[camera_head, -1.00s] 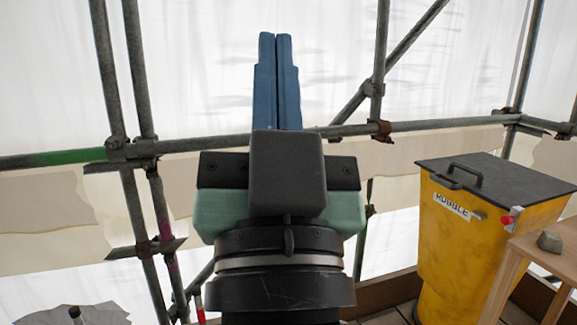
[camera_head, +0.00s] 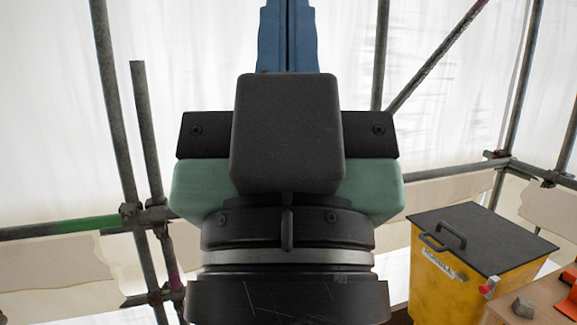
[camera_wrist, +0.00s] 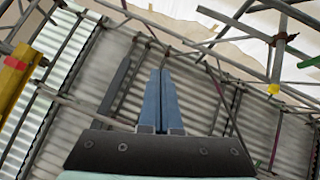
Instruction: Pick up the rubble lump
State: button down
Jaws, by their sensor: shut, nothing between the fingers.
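The rubble lump (camera_head: 523,307) is a small grey stone. It sits on a wooden surface at the lower right of the head view. My gripper (camera_head: 287,8) rises in the middle of the head view, well to the left of the lump and apart from it. Its blue fingers run out of the top edge there. In the wrist view my gripper (camera_wrist: 160,75) shows its two blue fingers together, with nothing between them. The lump does not show clearly in the wrist view.
A yellow rubble bin (camera_head: 440,285) with a dark, shut lid (camera_head: 485,238) stands behind the wooden table (camera_head: 555,292). An orange thing (camera_head: 568,300) lies at the right edge. Scaffold poles (camera_head: 115,120) stand at the left and right before white sheeting.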

aim_at(522, 305)
jog(key=i+l, duration=0.45)
jog(key=i, duration=0.2)
jog(key=i+z, duration=0.1)
jog(key=z, duration=0.25)
jog(key=i+l+z, duration=0.1)
jog(key=z, duration=0.2)
jog(key=i+z, duration=0.15)
jog(key=z, duration=1.25)
